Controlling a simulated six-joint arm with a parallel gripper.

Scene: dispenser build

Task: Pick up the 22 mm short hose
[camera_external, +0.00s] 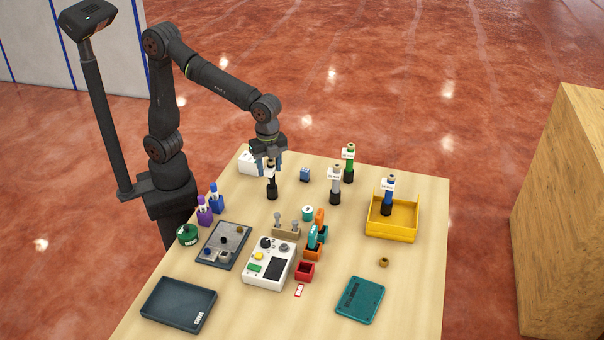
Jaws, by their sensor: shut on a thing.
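My gripper (269,164) is at the back left of the table, pointing down. It is shut on a dark upright hose-like piece (271,180) with a white label and a black foot. The labels are too small to read, so I cannot tell which is 22 mm.
The yellow tray (404,232) is at right. Purple and blue bottles (205,211), a control box (269,265) and coloured bins (305,271) stand nearer.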

